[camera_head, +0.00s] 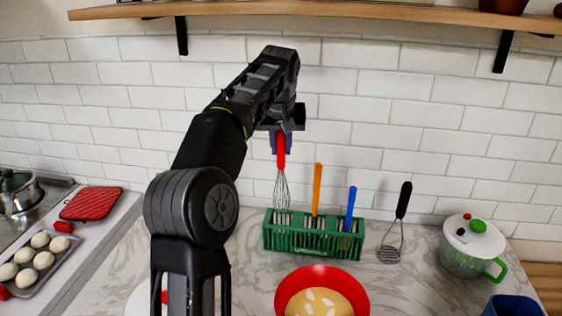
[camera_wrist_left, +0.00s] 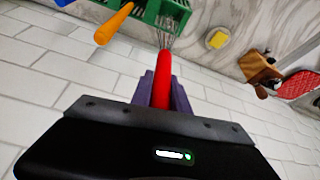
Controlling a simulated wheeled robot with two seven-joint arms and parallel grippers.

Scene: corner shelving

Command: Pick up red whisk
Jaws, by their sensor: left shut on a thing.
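The red whisk (camera_head: 282,176) has a red handle and a wire head. It hangs upright, with the wire head at the left end of the green basket (camera_head: 312,241); I cannot tell whether the wires are still inside it. My left gripper (camera_head: 280,137) is shut on the top of the red handle, above the basket. In the left wrist view, the purple fingers (camera_wrist_left: 163,92) flank the red handle (camera_wrist_left: 163,70), and the wires point toward the basket (camera_wrist_left: 160,14). My right gripper is not in view.
An orange-handled tool (camera_head: 317,186) and a blue-handled tool (camera_head: 350,205) stand in the basket. A black-handled masher (camera_head: 397,222) is to the right, near a white-lidded green pot (camera_head: 471,246). A red bowl (camera_head: 322,276) is in front. A wooden shelf (camera_head: 330,12) runs above.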

